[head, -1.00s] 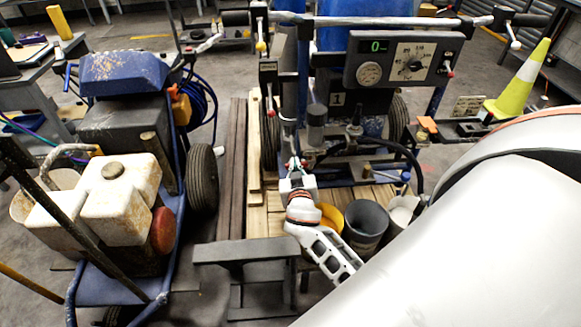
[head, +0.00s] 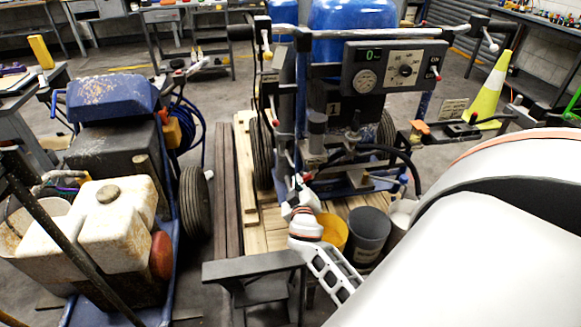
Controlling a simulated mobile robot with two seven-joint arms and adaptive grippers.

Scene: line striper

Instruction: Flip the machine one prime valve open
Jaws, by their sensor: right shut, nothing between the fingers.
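Machine one (head: 333,108), marked with a 1, stands at the centre with a blue tank (head: 350,30) and a grey control panel (head: 394,67). My right gripper (head: 298,182) is low at the machine's front left, above the pallet. Its fingers look shut and empty. A small red part (head: 307,177) shows right by the fingertips; it may be the prime valve's handle, but it is too small to tell, and so is its position. I cannot tell whether the fingers touch it. My left gripper is not in view.
A yellow bucket (head: 333,231) and a dark grey bucket (head: 366,232) stand right of my right gripper. A second striper (head: 110,205) with a stained white tank stands at left. A grey metal stand (head: 253,268) is in front. A yellow cone (head: 490,90) is at right.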

